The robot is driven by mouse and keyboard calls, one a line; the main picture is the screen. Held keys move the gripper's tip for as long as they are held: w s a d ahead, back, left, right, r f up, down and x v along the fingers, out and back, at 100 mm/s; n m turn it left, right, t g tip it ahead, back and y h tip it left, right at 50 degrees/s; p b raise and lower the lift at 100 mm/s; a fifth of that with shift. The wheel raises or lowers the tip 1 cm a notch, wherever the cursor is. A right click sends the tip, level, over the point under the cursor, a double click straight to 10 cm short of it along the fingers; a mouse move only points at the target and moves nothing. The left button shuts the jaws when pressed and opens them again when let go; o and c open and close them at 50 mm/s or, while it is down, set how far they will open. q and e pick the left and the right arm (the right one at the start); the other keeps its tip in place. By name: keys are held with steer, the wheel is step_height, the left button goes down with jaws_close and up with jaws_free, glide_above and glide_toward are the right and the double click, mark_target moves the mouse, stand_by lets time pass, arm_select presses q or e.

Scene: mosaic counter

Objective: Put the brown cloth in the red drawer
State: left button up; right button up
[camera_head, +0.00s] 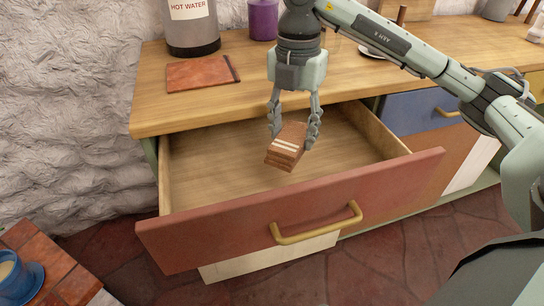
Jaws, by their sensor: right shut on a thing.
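The brown cloth (286,147) is a small folded bundle with pale stripes. My right gripper (294,128) is shut on it, with a finger on each side, and points down. The gripper and cloth are over the opening of the red drawer (290,208), which is pulled out from the counter. The drawer's wooden inside looks empty. Its brass handle (317,224) is on the front panel. I cannot tell how far the cloth is above the drawer floor. My left gripper is not in view.
On the wooden counter (240,100) are a hot water container (191,30), a brown flat mat (203,73) and a purple cup (263,20). A blue drawer (415,111) is closed at the right. A blue cup (17,277) stands on a tiled surface at lower left.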

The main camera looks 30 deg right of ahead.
step_height(320, 180, down, 6)
steer(key=shift+s+r, duration=0.15)
steer(key=shift+r, duration=0.1)
step_height(320, 180, down, 4)
steer(key=shift+r, duration=0.2)
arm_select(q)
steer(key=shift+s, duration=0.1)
arm_select(e)
steer(key=shift+f, duration=0.3)
steer(key=shift+f, duration=0.15)
steer(key=o, duration=1.1)
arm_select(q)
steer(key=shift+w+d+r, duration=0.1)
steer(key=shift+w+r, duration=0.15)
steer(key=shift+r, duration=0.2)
